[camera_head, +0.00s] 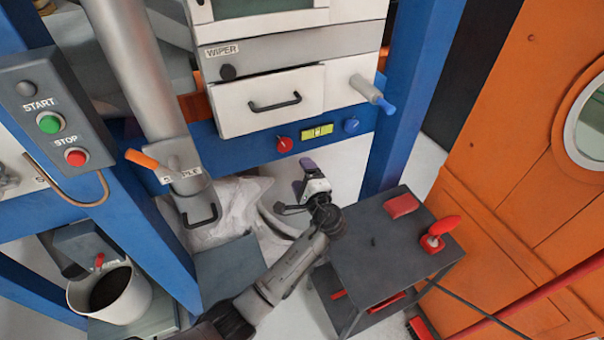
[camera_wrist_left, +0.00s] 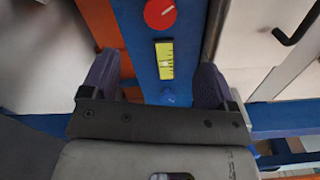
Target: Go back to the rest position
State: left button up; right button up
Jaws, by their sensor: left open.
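My left arm comes up from the bottom of the head view. In the left wrist view the two purple fingers of this gripper (camera_wrist_left: 156,82) stand wide apart. Nothing is between the fingertips; a yellow level gauge (camera_wrist_left: 164,60) and a red knob (camera_wrist_left: 159,13) show behind the gap. My right gripper is not in view.
A dark cart (camera_head: 375,256) with red items stands right of my left arm. The white drawer (camera_head: 267,101) is above the gripper. A START/STOP box (camera_head: 57,110) and a white bucket (camera_head: 125,302) are at left. An orange wall (camera_head: 510,180) fills the right.

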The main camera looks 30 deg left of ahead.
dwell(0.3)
pick_arm(q)
jog(key=s+d+r+n+h+p, duration=0.45)
jog(key=s+d+n+h, duration=0.45)
jog(key=s+h, duration=0.35)
jog(key=s+d+f+m+g+h+p, duration=0.1)
jog(key=s+f+g+p, duration=0.3)
jog(key=s, duration=1)
jog(key=s+f+g+h+p, duration=0.25)
jog(key=s+p, duration=0.25)
jog(key=s, duration=0.9)
notch_tip(320, 180, up, 37)
jog(key=p, duration=3.8)
jog(key=shift+s+d+r+y, duration=0.15)
jog(key=shift+s+d+y, duration=0.05)
jog(key=shift+y, duration=0.1)
